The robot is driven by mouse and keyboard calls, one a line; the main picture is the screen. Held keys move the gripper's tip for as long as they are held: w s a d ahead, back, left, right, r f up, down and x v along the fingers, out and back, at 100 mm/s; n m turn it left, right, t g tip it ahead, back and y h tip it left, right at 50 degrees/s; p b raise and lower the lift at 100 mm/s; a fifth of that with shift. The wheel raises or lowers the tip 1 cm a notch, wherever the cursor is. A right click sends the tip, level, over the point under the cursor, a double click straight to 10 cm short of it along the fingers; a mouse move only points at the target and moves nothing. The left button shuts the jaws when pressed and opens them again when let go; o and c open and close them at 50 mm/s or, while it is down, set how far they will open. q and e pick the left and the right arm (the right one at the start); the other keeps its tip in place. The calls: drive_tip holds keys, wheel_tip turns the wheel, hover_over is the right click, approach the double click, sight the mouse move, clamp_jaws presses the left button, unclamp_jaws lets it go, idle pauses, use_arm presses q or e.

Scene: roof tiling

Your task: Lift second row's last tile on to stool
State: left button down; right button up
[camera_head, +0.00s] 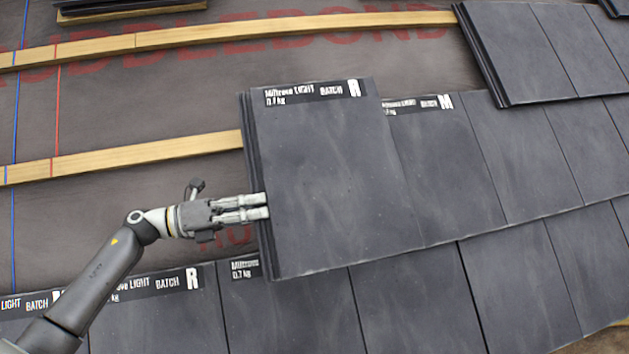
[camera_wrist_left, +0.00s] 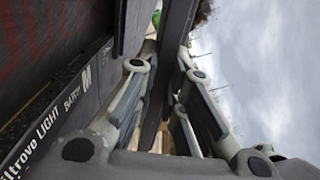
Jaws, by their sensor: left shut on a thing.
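A dark grey roof tile (camera_head: 335,185) labelled "Milltrove LIGHT BATCH R" is at the left end of the second row in the head view, lapping over the tile labelled M (camera_head: 440,160) to its right. My left gripper (camera_head: 264,206) comes in from the left and is shut on the tile's left edge, near its lower corner. In the left wrist view the tile (camera_wrist_left: 176,38) shows as a dark strip running between the fingers (camera_wrist_left: 165,105). I cannot tell whether the tile is raised off the roof. No stool and no right gripper are in view.
Wooden battens (camera_head: 130,155) cross the dark underlay (camera_head: 110,100) with red lettering to the left.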

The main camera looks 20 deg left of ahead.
use_arm(q)
drive_tip(key=shift+r, duration=0.25)
drive_tip(key=shift+s+d+r+p, duration=0.35)
drive_tip(key=shift+s+r+p, duration=0.15)
drive_tip(key=shift+p, duration=0.25)
drive_tip(key=s+d+r+p, duration=0.1)
drive_tip(key=s+d+p, duration=0.1)
drive_tip(key=s+p, duration=0.1)
drive_tip(key=s+d+r+p, duration=0.1)
drive_tip(key=p, duration=0.1)
drive_tip(key=shift+s+r, duration=0.3)
drive_tip(key=shift+s, duration=0.1)
drive_tip(key=s+d+r+p, duration=0.3)
drive_tip(key=s+p, duration=0.2)
drive_tip(key=s, duration=0.1)
drive_tip(key=shift+d+r, duration=0.2)
drive_tip(key=shift+d, duration=0.3)
